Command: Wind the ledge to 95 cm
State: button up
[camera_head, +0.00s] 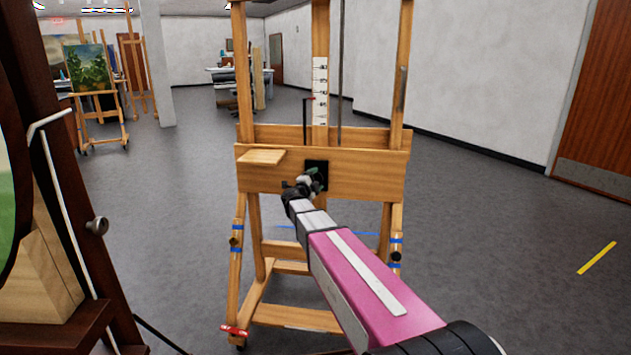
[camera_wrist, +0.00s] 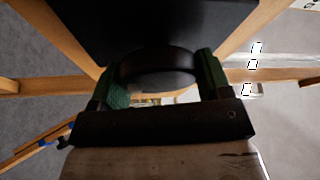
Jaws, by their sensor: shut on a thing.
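A wooden studio easel stands upright in the middle of the head view. Its ledge (camera_head: 370,173) is a wide horizontal board across the two posts, with a small shelf (camera_head: 262,157) at its left. A black box (camera_head: 318,168) sits at the ledge's middle; a black box (camera_wrist: 150,25) also fills the top of the wrist view. A white scale strip (camera_head: 320,85) runs up the central mast; its figures are too small to read. My gripper (camera_head: 309,183) is at the box, its green fingers (camera_wrist: 160,80) shut on a dark rounded handle (camera_wrist: 155,65). The handle's crank is mostly hidden.
A dark wooden easel (camera_head: 70,190) with a knob stands close at the left. A smaller easel with a painting (camera_head: 88,70) is further back. Blue tape marks (camera_head: 237,226) show on the easel's legs. Grey floor is open at the right, with a yellow strip (camera_head: 597,257).

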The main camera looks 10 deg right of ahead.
jog(key=m, duration=0.2)
jog(key=m+g, duration=0.1)
jog(key=m, duration=0.1)
jog(key=shift+g+y, duration=0.3)
jog(key=shift+y, duration=0.1)
jog(key=m+y, duration=0.1)
jog(key=m, duration=0.1)
jog(key=m+g+y, duration=0.1)
jog(key=m, duration=0.1)
jog(key=shift+f+m, duration=0.15)
jog(key=shift+m, duration=0.25)
jog(key=m+y, duration=0.2)
jog(key=m, duration=0.2)
jog(key=shift+y, duration=0.3)
jog(key=m+y, duration=0.2)
jog(key=m, duration=0.1)
jog(key=shift+a+f, duration=0.1)
jog(key=o, duration=0.9)
